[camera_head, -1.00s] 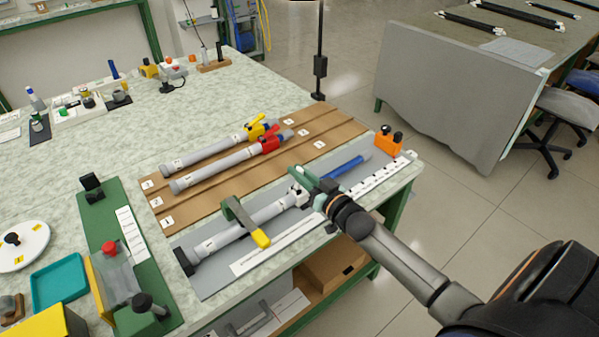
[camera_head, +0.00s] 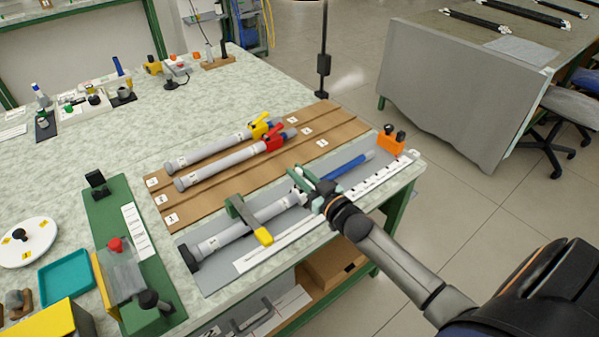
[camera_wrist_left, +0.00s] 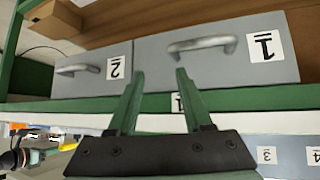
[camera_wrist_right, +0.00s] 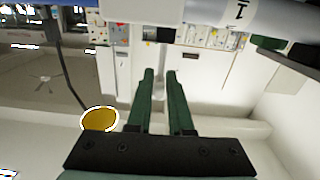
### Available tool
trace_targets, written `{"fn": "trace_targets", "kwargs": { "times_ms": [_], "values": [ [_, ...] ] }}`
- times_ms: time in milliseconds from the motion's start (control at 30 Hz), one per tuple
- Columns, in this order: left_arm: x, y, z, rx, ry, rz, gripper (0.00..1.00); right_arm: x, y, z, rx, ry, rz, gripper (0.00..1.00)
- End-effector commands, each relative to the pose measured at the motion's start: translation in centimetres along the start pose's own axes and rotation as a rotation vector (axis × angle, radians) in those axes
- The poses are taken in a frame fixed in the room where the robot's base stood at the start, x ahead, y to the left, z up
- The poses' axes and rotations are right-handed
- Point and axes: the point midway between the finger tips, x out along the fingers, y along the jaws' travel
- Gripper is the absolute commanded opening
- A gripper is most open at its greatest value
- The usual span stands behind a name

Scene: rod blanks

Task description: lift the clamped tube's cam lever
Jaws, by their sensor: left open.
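The clamped tube (camera_head: 272,213) is a grey tube with a black end cap and a blue rod (camera_head: 347,165), lying on the grey plate at the bench's front edge. A clamp with a yellow-tipped handle (camera_head: 263,236) crosses it. A pale collar sits by my right gripper (camera_head: 306,178), which covers part of it; I cannot make out the cam lever. In the right wrist view my right gripper (camera_wrist_right: 159,72) has its green fingers slightly apart, with nothing visible between them; the tube (camera_wrist_right: 235,12) shows above them. My left gripper (camera_wrist_left: 160,71) is open and empty, facing the drawers.
Two loose tubes with a yellow lever (camera_head: 260,128) and a red lever (camera_head: 274,140) lie on the brown rack (camera_head: 325,122). An orange block (camera_head: 391,142) stands at the plate's right end. A green fixture (camera_head: 148,258) is at left. Grey drawers (camera_wrist_left: 180,62) are under the bench.

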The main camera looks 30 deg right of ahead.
Motion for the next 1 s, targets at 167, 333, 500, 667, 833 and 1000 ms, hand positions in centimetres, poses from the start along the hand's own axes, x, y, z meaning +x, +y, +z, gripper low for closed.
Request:
{"fn": "trace_targets", "kwargs": {
  "times_ms": [167,333,500,667,833,1000],
  "values": [
    [0.0,0.0,0.1,0.000,-0.002,0.000,0.50,0.0,0.0,0.0,0.001,0.000,0.000,0.40],
    [0.0,0.0,0.1,0.000,-0.002,0.000,0.50,0.0,0.0,0.0,0.002,0.000,0.000,0.45],
    [0.0,0.0,0.1,0.000,-0.003,0.000,0.50,-0.2,0.0,0.0,0.002,0.000,0.001,0.45],
    [-0.1,0.0,0.1,0.000,-0.003,0.000,0.50,-1.6,0.0,0.1,0.003,-0.002,0.000,0.45],
    [-0.2,0.0,0.0,0.000,-0.004,0.000,0.50,-4.7,0.0,0.1,0.002,-0.004,0.000,0.45],
    [-0.2,0.0,0.0,0.000,-0.004,0.000,0.50,-7.9,0.0,0.1,0.003,-0.003,0.000,0.45]
  ]
}}
